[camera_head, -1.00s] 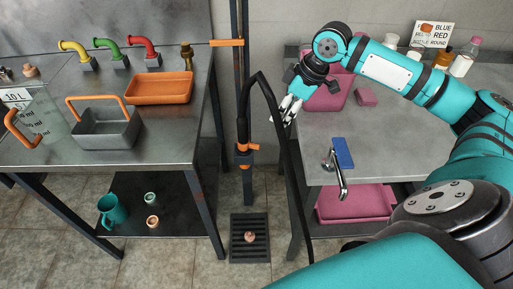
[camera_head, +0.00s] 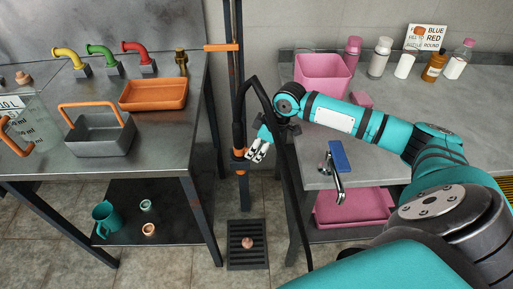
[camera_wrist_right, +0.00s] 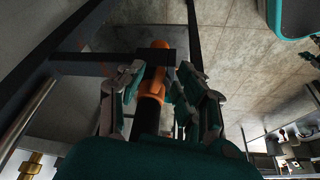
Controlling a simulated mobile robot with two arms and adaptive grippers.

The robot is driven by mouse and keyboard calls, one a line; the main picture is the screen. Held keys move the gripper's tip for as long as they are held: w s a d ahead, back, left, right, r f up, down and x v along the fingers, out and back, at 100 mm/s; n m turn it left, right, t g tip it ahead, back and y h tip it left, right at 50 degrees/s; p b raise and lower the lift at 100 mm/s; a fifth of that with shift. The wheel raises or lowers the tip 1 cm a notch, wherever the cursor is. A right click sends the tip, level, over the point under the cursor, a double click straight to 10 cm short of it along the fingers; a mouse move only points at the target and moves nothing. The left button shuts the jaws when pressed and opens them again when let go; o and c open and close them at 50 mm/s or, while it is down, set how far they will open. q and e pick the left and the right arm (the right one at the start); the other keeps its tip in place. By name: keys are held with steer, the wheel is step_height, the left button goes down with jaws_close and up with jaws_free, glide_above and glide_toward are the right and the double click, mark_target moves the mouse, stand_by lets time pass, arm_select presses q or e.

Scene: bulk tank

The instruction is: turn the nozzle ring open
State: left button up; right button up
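The orange nozzle ring (camera_head: 239,154) sits on the black hose nozzle, held at the dark upright post between the two tables. In the right wrist view the orange part (camera_wrist_right: 153,80) shows between my fingers, with a dark clamp bar behind it. My right gripper (camera_head: 254,155) is beside the ring, on its right in the head view. In the right wrist view my right gripper (camera_wrist_right: 162,74) has its fingers spread, one on each side of the orange part. I cannot tell whether either finger touches it. My left gripper is not in view.
The black hose (camera_head: 283,140) loops from the post down past my gripper. A floor drain grate (camera_head: 232,262) lies below.

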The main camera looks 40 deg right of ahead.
jaws_close()
arm_select(q)
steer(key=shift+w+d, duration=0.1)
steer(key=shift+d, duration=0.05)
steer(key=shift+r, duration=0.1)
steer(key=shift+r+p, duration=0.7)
steer(key=shift+p, duration=0.1)
arm_select(e)
steer(key=shift+w+d+n+y, duration=0.25)
steer(key=shift+w+n+y, duration=0.05)
steer(key=shift+n, duration=0.4)
